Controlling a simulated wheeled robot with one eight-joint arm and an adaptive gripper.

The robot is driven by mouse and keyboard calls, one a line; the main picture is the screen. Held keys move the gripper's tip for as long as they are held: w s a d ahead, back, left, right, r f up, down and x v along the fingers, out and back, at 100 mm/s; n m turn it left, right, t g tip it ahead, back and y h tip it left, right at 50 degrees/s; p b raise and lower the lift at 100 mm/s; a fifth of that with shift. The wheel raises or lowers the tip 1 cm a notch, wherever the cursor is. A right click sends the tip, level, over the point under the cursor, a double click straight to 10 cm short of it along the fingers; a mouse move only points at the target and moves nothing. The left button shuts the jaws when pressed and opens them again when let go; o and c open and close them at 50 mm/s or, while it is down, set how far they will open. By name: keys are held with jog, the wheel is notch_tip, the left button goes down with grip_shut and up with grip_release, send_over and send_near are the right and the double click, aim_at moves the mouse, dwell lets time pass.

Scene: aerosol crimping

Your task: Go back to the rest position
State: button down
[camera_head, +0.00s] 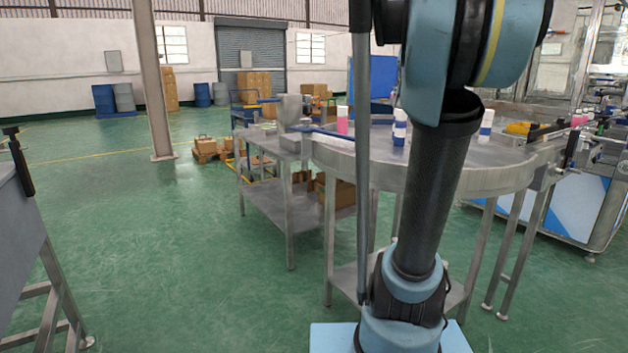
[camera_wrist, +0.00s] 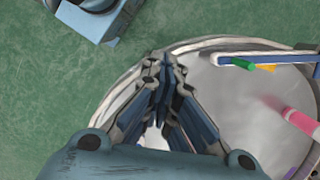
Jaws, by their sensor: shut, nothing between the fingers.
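My gripper (camera_wrist: 165,62) shows in the wrist view with its fingers closed together at the tips and nothing between them. It points down over the rim of the round steel table (camera_wrist: 225,75). In the head view my arm stands in front of the same round table (camera_head: 310,148) and hides part of its top; the gripper itself does not show there.
Cans stand on the round table: a pink one (camera_head: 342,121) and blue-and-white ones (camera_head: 399,128). A steel side table (camera_head: 270,200) adjoins it. A grey bench (camera_head: 20,230) is at far left, a column (camera_head: 150,80) behind. Green floor (camera_head: 150,250) between is clear.

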jog(key=s+a+f+n+t, duration=0.1)
jog(key=s+f+n, duration=0.3)
jog(key=f, duration=0.9)
jog(key=s+a+f+n+t+h, duration=0.1)
jog(key=s+f+n, duration=0.3)
jog(key=f, duration=1)
jog(key=s+a+f+n+t+h, duration=0.1)
jog(key=s+a+f+n, duration=0.2)
jog(key=f, duration=1)
jog(key=shift+s+f+n, duration=0.2)
jog(key=shift+s+n, duration=0.25)
jog(key=shift+n, duration=0.75)
jog(key=shift+w+f, duration=0.2)
jog(key=shift+w, duration=0.25)
